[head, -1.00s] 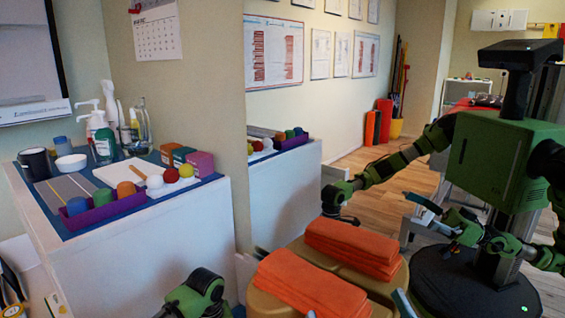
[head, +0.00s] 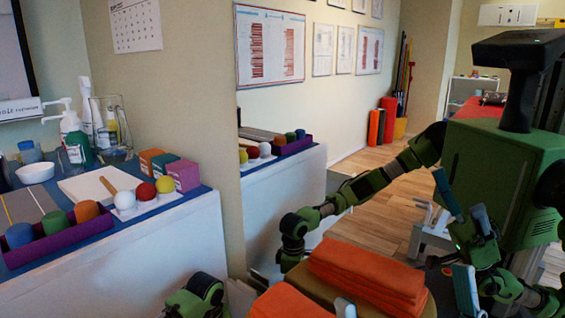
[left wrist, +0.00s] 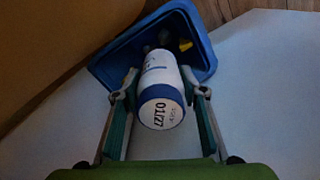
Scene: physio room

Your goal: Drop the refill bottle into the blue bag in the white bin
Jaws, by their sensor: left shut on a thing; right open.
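In the left wrist view, my left gripper (left wrist: 160,105) is shut on the refill bottle (left wrist: 158,88), which is white with blue bands and has "01/27" on its near end. The bottle's far end overlaps the opening of the blue bag (left wrist: 112,68), which has dark things and a small yellow thing inside. I cannot tell how high the bottle is above it. The white bin's walls are not clearly seen. In the head view, my left arm shows at the bottom, its gripper hidden. A fingertip of my right gripper (head: 345,307) shows at the bottom edge; it is open.
A mirror reflects my body and the room. A counter (head: 120,262) at left holds bottles (head: 74,142), a white bowl (head: 36,173), coloured balls and a purple tray (head: 62,238). Folded orange towels (head: 290,302) lie at the bottom, and their reflection shows behind.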

